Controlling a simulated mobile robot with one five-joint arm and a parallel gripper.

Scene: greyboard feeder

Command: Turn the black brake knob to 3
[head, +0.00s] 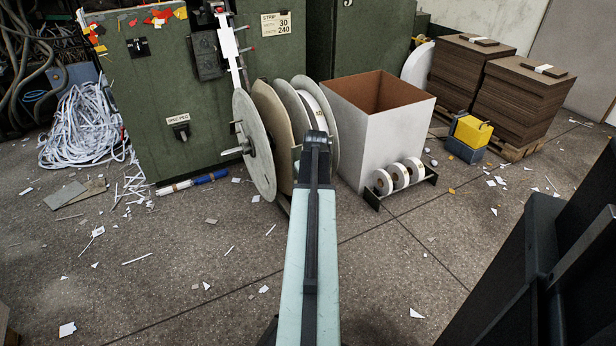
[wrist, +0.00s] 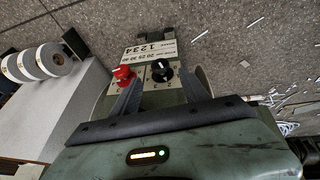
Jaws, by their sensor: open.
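In the wrist view, the black brake knob (wrist: 161,70) sits on a small panel (wrist: 146,85) with digits printed around it. A pale pointer mark shows on the knob, but I cannot tell which digit it points at. A red knob (wrist: 122,73) is just left of it. My gripper (wrist: 163,86) is open, its dark fingers reaching toward the panel, one on the left below the red knob and one right of the black knob. I cannot tell whether a finger touches anything. In the head view my arm hides the knobs and gripper tips.
A sign plate (wrist: 150,48) with numbers is beyond the knobs. Reels (head: 257,145) stand by the green machine (head: 150,80). A white bin (head: 350,120) and a rack of white rolls (head: 400,177) are to their right. The floor in front is open, with paper scraps.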

